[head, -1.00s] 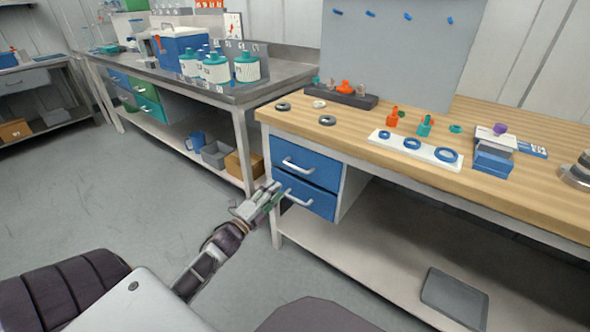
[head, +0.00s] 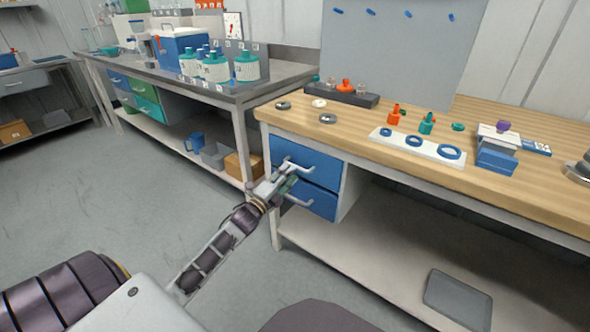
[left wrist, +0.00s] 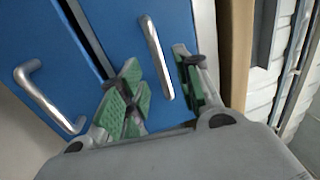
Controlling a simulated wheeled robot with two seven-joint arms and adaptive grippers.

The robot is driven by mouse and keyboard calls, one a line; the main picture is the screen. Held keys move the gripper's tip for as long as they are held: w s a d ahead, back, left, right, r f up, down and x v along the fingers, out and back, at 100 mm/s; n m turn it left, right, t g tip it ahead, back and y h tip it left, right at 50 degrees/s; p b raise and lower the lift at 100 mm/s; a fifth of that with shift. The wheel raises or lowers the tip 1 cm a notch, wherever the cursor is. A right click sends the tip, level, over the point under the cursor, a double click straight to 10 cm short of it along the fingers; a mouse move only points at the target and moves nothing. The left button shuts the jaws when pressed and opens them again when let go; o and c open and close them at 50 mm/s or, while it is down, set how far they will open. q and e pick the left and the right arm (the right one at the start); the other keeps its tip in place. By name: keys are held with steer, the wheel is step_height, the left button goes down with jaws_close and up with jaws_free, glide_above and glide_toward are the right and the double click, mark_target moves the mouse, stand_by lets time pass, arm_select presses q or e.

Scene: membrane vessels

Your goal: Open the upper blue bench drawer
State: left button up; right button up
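The upper blue bench drawer (head: 318,167) is at the left end of the wooden bench and looks shut. Its silver bar handle (head: 299,168) also shows in the left wrist view (left wrist: 156,55). The lower blue drawer (head: 322,206) is below it, with its own handle in the left wrist view (left wrist: 42,98). My left gripper (head: 287,178) is in front of the upper drawer. In the left wrist view its green-padded fingers (left wrist: 160,85) are apart, one on each side of the upper handle. I cannot tell if they touch it. My right gripper is not in view.
The wooden bench top (head: 350,138) carries a white plate with blue rings (head: 417,146), small fittings and a blue box (head: 496,160). A grey tray (head: 458,298) lies on the low shelf. A grey bench (head: 250,92) stands behind left. The floor left is clear.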

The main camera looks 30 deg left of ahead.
arm_select(q)
steer(key=b+x, duration=0.1)
steer(key=x, duration=0.3)
steer(key=shift+w, duration=0.25)
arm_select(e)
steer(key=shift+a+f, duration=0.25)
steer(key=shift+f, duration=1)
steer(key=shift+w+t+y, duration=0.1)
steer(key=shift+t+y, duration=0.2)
arm_select(q)
steer(key=shift+c, duration=0.4)
jaws_close()
